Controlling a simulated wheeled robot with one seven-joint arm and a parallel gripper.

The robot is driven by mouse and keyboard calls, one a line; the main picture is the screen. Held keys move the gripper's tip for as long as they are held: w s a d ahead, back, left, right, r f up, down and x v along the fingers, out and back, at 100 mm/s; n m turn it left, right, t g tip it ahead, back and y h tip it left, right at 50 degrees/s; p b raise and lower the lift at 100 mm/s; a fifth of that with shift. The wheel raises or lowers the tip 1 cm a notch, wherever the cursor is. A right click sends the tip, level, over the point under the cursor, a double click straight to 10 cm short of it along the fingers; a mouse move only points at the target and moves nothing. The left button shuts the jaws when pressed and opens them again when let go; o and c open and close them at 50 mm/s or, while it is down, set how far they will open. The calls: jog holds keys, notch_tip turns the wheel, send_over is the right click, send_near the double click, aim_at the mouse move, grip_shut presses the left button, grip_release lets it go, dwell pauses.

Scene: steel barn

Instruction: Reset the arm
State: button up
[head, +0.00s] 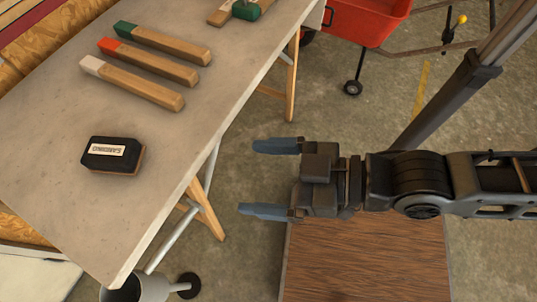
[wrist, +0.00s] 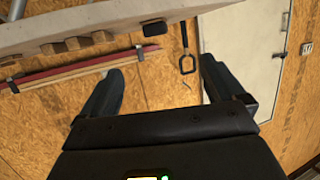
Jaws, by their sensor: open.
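My gripper (head: 270,178) is open and empty in the head view. Its two blue-grey fingers point left toward the table, and it hangs over the floor beside the table's right edge, apart from it. In the wrist view my gripper (wrist: 160,85) also shows open, with nothing between the fingers. My arm reaches in from the right side of the head view.
A grey table (head: 190,140) fills the left. On it lie a black labelled block (head: 112,155) and wooden bars with green (head: 165,45), orange (head: 150,63) and white (head: 135,84) ends. A red cart (head: 368,18) stands behind.

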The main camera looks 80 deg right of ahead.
jog(key=s, duration=0.1)
jog(key=s+d+r, duration=0.1)
jog(key=s+d, duration=0.1)
jog(key=shift+s+r, duration=0.25)
jog(key=shift+s, duration=0.05)
dwell(1.0)
